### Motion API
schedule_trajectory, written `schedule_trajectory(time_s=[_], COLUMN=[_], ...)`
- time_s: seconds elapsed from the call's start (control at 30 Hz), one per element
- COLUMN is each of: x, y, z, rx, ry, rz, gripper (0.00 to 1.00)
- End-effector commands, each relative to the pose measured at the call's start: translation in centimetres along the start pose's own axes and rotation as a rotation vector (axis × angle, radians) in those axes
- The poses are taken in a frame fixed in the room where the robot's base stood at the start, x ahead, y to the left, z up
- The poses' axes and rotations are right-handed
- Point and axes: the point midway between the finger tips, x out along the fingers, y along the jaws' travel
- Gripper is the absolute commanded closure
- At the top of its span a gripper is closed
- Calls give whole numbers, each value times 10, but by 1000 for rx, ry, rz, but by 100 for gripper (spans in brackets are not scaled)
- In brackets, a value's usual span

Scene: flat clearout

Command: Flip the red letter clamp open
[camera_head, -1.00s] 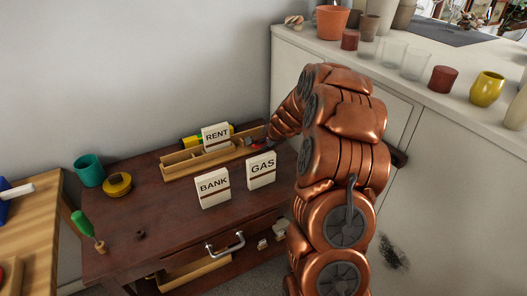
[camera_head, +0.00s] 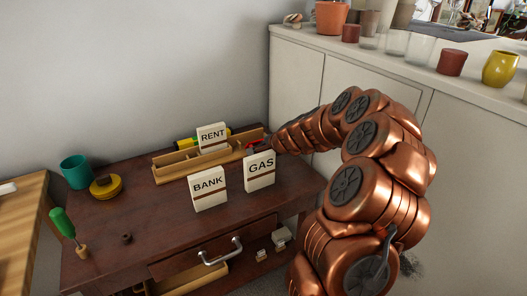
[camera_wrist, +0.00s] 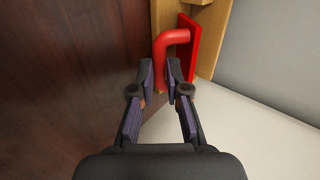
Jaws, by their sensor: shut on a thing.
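The red letter clamp shows in the wrist view as a bent red bar (camera_wrist: 160,55) beside a flat red plate (camera_wrist: 190,48), at the end of a wooden rack. My gripper (camera_wrist: 160,74) has its two fingertips on either side of the bar's lower end and is shut on it. In the head view my gripper is at the right end of the wooden letter rack (camera_head: 172,172), where only a small bit of red shows behind the GAS block (camera_head: 259,172). The clamp is mostly hidden there.
The RENT block (camera_head: 211,137) stands in the rack; the BANK block (camera_head: 208,188) stands in front. A white cabinet (camera_head: 310,72) stands close behind and right.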

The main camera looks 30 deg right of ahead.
Motion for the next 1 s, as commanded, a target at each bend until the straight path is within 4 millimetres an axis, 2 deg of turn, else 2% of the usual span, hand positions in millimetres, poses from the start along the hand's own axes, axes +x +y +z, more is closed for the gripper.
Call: schedule_trajectory(time_s=[0.27,0.3,0.4,0.77,1.0], x=[0,0,0,-2,-19], y=[0,1,1,-3,-24], z=[-1,-1,-1,0,-2], rx=[0,0,0,-1,-3], ry=[2,2,1,0,3], rz=[0,0,1,0,-1], gripper=[100,83,75,75,75])
